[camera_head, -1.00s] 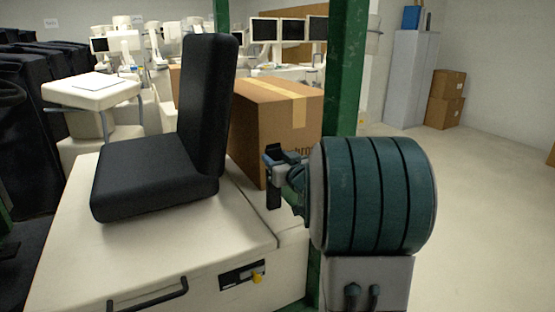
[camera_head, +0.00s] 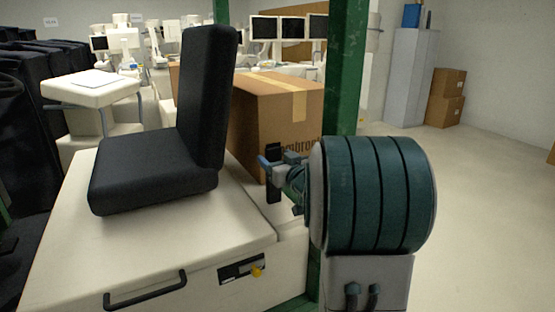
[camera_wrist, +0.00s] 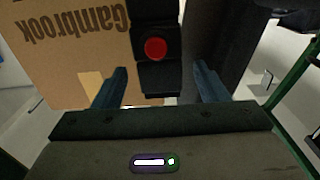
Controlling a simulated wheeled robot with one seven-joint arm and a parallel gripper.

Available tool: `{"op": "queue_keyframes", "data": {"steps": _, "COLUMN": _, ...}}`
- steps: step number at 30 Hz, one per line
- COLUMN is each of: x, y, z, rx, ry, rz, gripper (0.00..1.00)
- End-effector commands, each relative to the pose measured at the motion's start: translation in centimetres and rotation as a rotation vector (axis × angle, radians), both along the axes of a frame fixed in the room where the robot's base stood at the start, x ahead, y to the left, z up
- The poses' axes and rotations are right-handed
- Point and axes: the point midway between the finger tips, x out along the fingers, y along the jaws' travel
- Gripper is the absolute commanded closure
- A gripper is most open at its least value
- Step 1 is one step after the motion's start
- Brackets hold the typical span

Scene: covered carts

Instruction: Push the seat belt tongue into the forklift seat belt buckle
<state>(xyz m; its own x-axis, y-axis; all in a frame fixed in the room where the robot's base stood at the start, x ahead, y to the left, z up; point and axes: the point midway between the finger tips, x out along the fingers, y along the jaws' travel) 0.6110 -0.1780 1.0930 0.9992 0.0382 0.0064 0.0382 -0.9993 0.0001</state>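The black buckle with a round red button (camera_wrist: 155,48) shows upright in the wrist view, between the two fingers of my gripper (camera_wrist: 161,84). A gap shows on each side of it. The fingers are apart and do not visibly touch it. In the head view the black buckle (camera_head: 274,190) stands right of the seat, and my gripper (camera_head: 268,168) is around the level of its middle, partly covering it. The black seat (camera_head: 150,175) with its upright backrest sits on the pale cart cover. I cannot make out a separate seat belt tongue in either view.
A cardboard box (camera_head: 290,110) stands close behind the buckle. A green post (camera_head: 345,70) rises just behind my arm. The pale cart top (camera_head: 150,250) carries a black handle and a yellow knob at its front. The floor at the right is open.

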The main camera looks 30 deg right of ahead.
Motion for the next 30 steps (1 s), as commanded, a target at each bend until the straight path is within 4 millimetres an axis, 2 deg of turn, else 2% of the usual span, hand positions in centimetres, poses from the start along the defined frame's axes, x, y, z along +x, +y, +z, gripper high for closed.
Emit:
{"op": "queue_keyframes", "data": {"steps": 8, "x": 0.0, "y": 0.0, "z": 0.0, "rx": 0.000, "ry": 0.000, "rz": 0.000, "gripper": 0.32}}
{"op": "queue_keyframes", "data": {"steps": 13, "x": -1.3, "y": -0.1, "z": 0.1, "rx": -0.001, "ry": -0.001, "rz": -0.001, "gripper": 0.32}}
{"op": "queue_keyframes", "data": {"steps": 17, "x": -3.6, "y": -0.2, "z": 0.1, "rx": -0.002, "ry": -0.002, "rz": -0.002, "gripper": 0.32}}
{"op": "queue_keyframes", "data": {"steps": 24, "x": -9.0, "y": -0.4, "z": 0.1, "rx": -0.001, "ry": -0.003, "rz": -0.004, "gripper": 0.32}}
{"op": "queue_keyframes", "data": {"steps": 30, "x": -12.3, "y": -0.5, "z": 0.0, "rx": -0.001, "ry": -0.001, "rz": -0.002, "gripper": 0.32}}
